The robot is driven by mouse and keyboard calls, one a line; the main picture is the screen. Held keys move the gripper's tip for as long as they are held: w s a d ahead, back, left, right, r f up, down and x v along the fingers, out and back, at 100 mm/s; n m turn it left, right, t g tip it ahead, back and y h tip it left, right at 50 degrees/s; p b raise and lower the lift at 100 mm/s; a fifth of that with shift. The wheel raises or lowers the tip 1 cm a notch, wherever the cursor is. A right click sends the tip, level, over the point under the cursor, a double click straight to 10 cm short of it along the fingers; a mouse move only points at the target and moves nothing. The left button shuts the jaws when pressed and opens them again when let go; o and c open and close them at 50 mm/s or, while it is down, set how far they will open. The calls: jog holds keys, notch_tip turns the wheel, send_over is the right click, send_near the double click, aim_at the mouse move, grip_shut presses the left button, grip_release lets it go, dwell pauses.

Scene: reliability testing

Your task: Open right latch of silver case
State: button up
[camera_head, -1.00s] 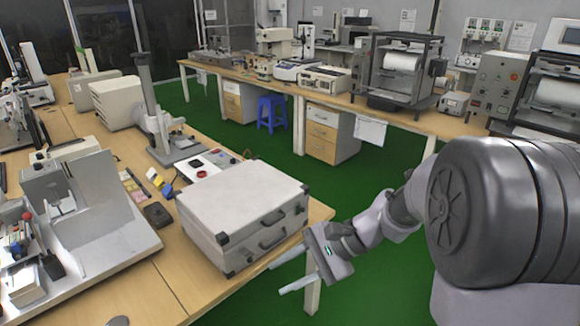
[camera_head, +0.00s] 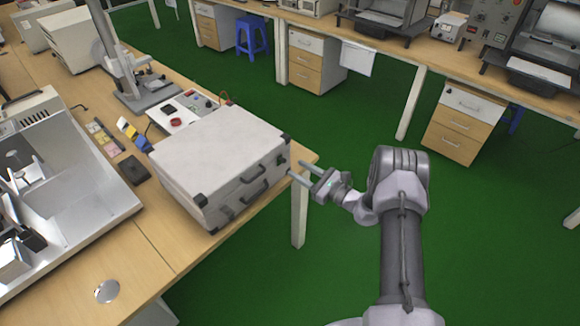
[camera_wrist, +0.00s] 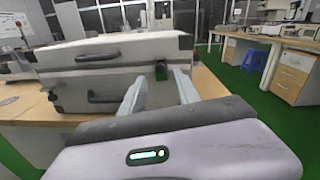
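The silver case (camera_head: 205,160) lies flat with its lid shut near the right edge of the wooden table. Its dark-cornered front, with two black handles, faces my arm. The right latch (camera_wrist: 161,71) is a small dark block on the front in the wrist view, near the lid seam. My gripper (camera_head: 297,168) is at the right end of the case front in the head view. In the wrist view its two pale fingers (camera_wrist: 162,73) are spread apart, with the latch showing between their tips. I cannot tell whether the fingers touch the case.
A device with a column (camera_head: 118,75) and a white control box (camera_head: 185,108) stand behind the case. A grey-white apparatus (camera_head: 75,180) and a dark small box (camera_head: 133,169) are to its left. Green floor (camera_head: 300,270) is clear in front of the table.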

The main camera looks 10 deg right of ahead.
aim_at(285, 162)
jog(key=x, duration=0.4)
jog(key=shift+w+a+b, duration=0.25)
jog(key=shift+w+b, duration=0.1)
grip_shut()
jog(key=shift+f, duration=0.1)
